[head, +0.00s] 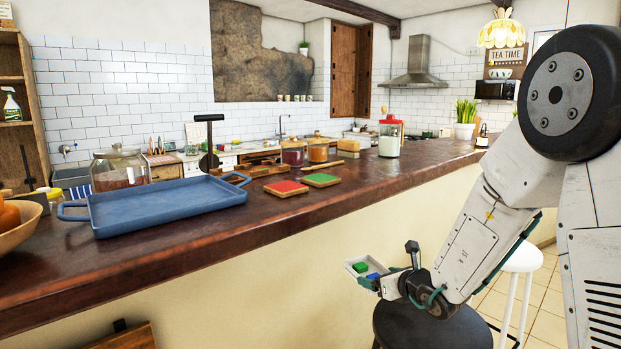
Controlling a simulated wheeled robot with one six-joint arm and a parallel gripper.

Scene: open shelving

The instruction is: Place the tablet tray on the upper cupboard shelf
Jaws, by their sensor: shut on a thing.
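A small white tray (350,264) with a green piece (361,267) and a blue piece (373,276) in it is in front of the counter, below its top edge. I take it to be the tablet tray. My gripper (379,277) is shut on its right side and holds it in the air, left of a dark round stool. Open wooden shelving (12,75) stands at the far left edge, partly cut off, with a spray bottle (12,106) on one shelf. I cannot tell whether this is the cupboard meant.
The long dark counter (230,240) runs across the view. It bears a blue tray (165,207), glass jars, red and green mats and a wooden bowl (22,222). The dark stool (432,328) and a white stool (522,259) stand near my arm. A wooden wall cupboard (350,70) is far back.

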